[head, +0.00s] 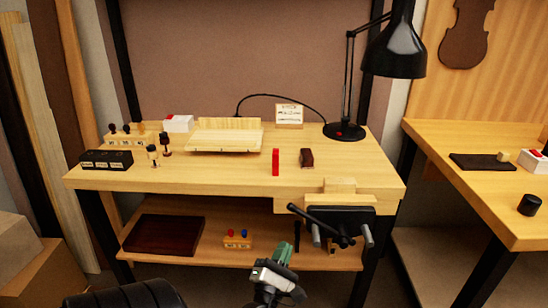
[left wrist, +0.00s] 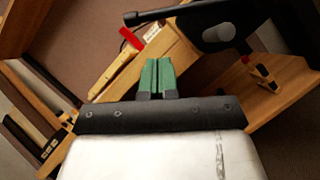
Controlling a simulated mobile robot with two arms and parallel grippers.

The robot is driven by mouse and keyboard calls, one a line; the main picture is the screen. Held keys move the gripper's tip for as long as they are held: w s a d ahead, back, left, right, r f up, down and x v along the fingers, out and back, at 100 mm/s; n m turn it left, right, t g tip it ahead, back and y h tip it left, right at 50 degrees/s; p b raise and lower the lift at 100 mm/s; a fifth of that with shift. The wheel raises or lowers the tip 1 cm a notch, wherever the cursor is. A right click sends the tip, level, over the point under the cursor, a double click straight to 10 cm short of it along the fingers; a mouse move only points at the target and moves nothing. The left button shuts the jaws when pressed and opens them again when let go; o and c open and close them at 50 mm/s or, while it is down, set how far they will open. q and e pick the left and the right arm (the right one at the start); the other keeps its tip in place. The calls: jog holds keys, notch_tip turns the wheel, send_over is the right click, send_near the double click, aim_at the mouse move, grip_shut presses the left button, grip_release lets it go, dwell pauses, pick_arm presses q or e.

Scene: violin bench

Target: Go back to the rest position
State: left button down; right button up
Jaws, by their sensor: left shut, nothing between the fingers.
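My left gripper (head: 282,252) shows at the bottom of the head view, low in front of the workbench (head: 225,178). Its green fingers are together with nothing between them. In the left wrist view the shut green fingers (left wrist: 157,76) point toward the bench, whose top lies beyond them. The gripper is apart from the bench and the vise (head: 340,215). My right gripper does not show in either view.
The black vise, with its handle, juts from the bench front close to my left gripper. A lower shelf (head: 180,258) holds a dark panel (head: 163,235). A black lamp (head: 396,48) stands at the back right. A second table (head: 490,195) is at the right.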

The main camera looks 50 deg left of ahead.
pick_arm(q)
jog(key=v, duration=0.5)
jog(key=shift+s+d+f, duration=0.2)
jog(key=shift+f, duration=0.05)
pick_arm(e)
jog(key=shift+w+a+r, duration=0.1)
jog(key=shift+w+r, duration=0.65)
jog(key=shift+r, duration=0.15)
